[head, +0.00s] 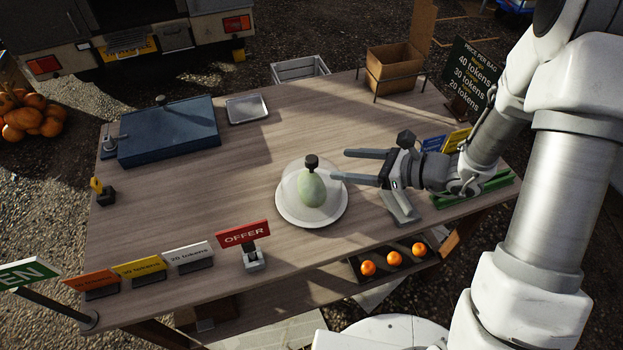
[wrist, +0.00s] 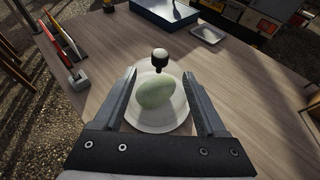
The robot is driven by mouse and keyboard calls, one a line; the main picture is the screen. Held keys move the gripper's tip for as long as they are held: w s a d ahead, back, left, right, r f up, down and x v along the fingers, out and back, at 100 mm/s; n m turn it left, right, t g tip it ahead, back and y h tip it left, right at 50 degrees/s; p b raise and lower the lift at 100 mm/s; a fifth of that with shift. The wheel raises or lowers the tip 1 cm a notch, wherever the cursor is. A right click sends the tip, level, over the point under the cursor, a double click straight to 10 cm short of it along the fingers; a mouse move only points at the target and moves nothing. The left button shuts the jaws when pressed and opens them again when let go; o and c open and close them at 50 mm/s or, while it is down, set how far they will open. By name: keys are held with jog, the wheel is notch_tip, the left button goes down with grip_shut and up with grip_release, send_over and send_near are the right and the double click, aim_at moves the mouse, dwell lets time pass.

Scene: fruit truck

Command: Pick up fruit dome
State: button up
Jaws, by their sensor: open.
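The fruit dome (head: 291,186) is a clear cover with a dark knob (head: 311,162) on top. It stands on a white plate (head: 284,214) near the middle of the table, over a pale green fruit (head: 312,190). My gripper (head: 338,165) is open and empty, just right of the dome, with its fingers pointing left toward the knob. In the wrist view, the knob (wrist: 160,57) and the green fruit (wrist: 156,93) show between the spread fingers of my gripper (wrist: 162,80). Whether a finger touches the dome, I cannot tell.
An OFFER sign (head: 243,234) and several token signs line the front left edge. A blue case (head: 168,132) and a metal tray (head: 247,109) lie at the back. A box (head: 393,68) stands at the back right. Oranges (head: 394,258) sit below the front edge. The table's middle left is clear.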

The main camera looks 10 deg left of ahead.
aim_at(312, 159)
jog(key=x, duration=1)
grip_shut()
dwell(0.4)
